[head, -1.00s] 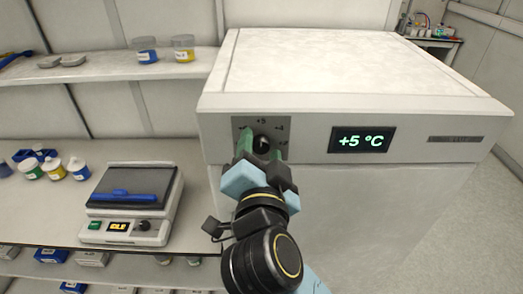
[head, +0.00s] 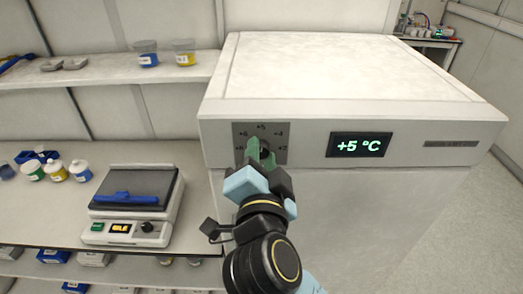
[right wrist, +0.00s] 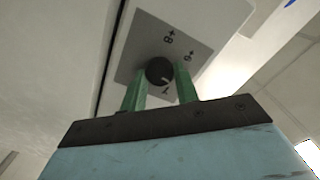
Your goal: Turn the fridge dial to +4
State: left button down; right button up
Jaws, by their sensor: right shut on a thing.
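The fridge (head: 345,75) is a white box with a green-lit display (head: 359,145) reading +5 °C. Its dial is a small black knob on a grey scale plate (head: 281,131) on the left of the front panel. My right gripper (head: 263,151) is shut on the dial, its green fingers on either side of the knob and hiding much of it in the head view. In the right wrist view the dial (right wrist: 159,71) with its pale pointer mark shows between the fingertips (right wrist: 161,82). My left gripper is not in view.
A hotplate-like device (head: 135,205) with a blue tool (head: 128,197) on it stands on the bench at left. Small bottles (head: 55,171) stand farther left. Two jars (head: 147,54) are on the shelf above. Free floor lies at the right.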

jog(key=m+p, duration=0.4)
jog(key=shift+r, duration=0.1)
jog(key=m+p, duration=0.1)
jog(key=m, duration=0.1)
jog(key=shift+m, duration=0.3)
jog(key=shift+m+p, duration=0.5)
jog(key=shift+m, duration=0.4)
jog(key=o, duration=1)
jog(key=shift+c, duration=0.2)
